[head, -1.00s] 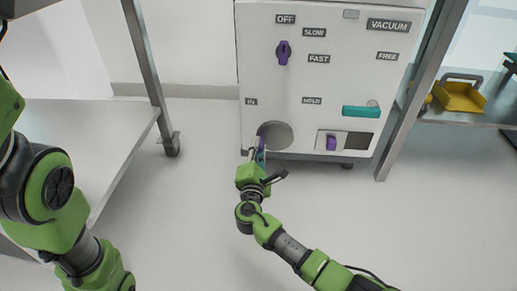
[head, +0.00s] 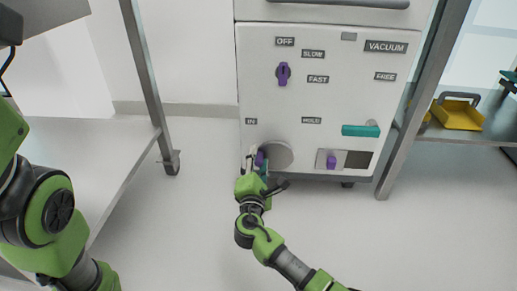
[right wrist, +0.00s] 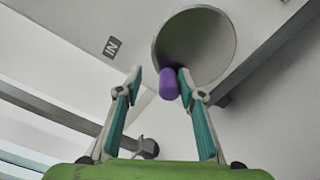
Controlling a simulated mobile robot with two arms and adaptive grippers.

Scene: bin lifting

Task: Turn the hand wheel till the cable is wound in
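The hand wheel is a round grey disc (head: 280,154) low on the white VACUUM panel, with a purple handle (head: 260,159) at its left edge. My right gripper (head: 256,160) is at this handle. In the right wrist view, the disc (right wrist: 205,45) fills the upper middle and the handle (right wrist: 168,83) sits between the spread fingertips of my right gripper (right wrist: 160,82). The handle is close to the right fingertip, with a gap to the left one; contact is unclear. No cable is visible. My left arm shows at the left, but its gripper is out of view.
The panel (head: 262,100) also carries a purple knob (head: 283,74), a teal lever (head: 360,131) and a purple slider (head: 331,162). Tables stand on both sides; a yellow tray (head: 460,115) is on the right one. The floor before the panel is clear.

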